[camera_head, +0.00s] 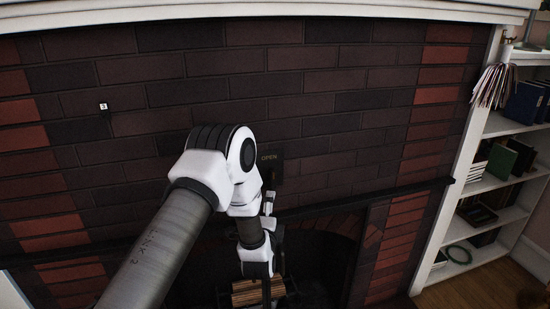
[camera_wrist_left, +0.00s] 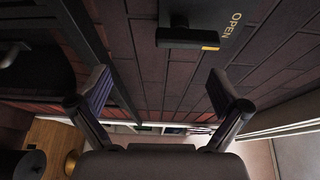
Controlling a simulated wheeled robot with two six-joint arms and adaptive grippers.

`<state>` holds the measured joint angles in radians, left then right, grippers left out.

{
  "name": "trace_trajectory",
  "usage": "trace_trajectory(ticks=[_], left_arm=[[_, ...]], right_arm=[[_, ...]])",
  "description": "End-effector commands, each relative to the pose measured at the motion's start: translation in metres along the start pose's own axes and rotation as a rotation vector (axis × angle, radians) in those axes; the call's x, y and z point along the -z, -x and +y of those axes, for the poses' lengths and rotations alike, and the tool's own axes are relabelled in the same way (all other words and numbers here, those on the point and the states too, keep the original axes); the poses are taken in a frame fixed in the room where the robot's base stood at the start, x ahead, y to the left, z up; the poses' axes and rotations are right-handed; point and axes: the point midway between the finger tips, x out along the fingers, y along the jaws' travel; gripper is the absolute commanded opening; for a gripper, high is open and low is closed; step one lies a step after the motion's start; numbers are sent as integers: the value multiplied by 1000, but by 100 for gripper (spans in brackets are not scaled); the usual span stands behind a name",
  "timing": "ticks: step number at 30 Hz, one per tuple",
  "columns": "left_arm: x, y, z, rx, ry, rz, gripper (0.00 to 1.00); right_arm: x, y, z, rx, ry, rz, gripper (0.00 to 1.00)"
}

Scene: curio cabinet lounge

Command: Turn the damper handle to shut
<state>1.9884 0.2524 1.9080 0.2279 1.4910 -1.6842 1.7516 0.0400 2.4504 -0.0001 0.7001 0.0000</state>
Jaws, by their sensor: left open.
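The damper's dark plate (camera_head: 271,159), lettered OPEN, is on the brick wall above the fireplace opening. In the left wrist view the plate (camera_wrist_left: 240,14) is at the top, and the dark damper handle (camera_wrist_left: 185,38) lies across it with a yellow mark near one end. My left gripper (camera_wrist_left: 160,90) is open, its two fingers spread with nothing between them, apart from the handle. In the head view my left arm reaches up to just below the plate and hides part of the handle. My right gripper is not in view.
A fireplace opening (camera_head: 320,262) with a log basket (camera_head: 250,293) is below the plate. A dark mantel ledge (camera_head: 345,202) runs across the wall. A white bookshelf (camera_head: 487,128) with books stands at the right. A small white tag (camera_head: 103,106) is on the left bricks.

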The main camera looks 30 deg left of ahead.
Motion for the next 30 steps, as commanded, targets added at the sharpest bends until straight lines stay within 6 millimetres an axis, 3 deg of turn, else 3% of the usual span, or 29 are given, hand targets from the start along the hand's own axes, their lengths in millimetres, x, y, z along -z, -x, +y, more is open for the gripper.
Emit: trace_trajectory(ticks=[1, 3, 8, 18, 27, 29, 30], left_arm=[[-2, -3, -32, 16, 3, -9, 100], [-4, -6, -42, 29, 4, -15, 100], [-5, -18, -41, 36, 5, -17, 100], [-6, -78, -42, 35, 6, -17, 100], [-5, -85, -41, 32, 6, -16, 100], [-5, -85, -41, 32, 6, -15, 82], [-5, -85, -41, 33, 6, -15, 68]], right_arm=[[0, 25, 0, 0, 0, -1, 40], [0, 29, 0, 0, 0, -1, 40], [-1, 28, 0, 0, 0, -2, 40], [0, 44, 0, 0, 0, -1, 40], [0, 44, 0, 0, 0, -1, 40], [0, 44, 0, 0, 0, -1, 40], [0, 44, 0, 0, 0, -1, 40]])
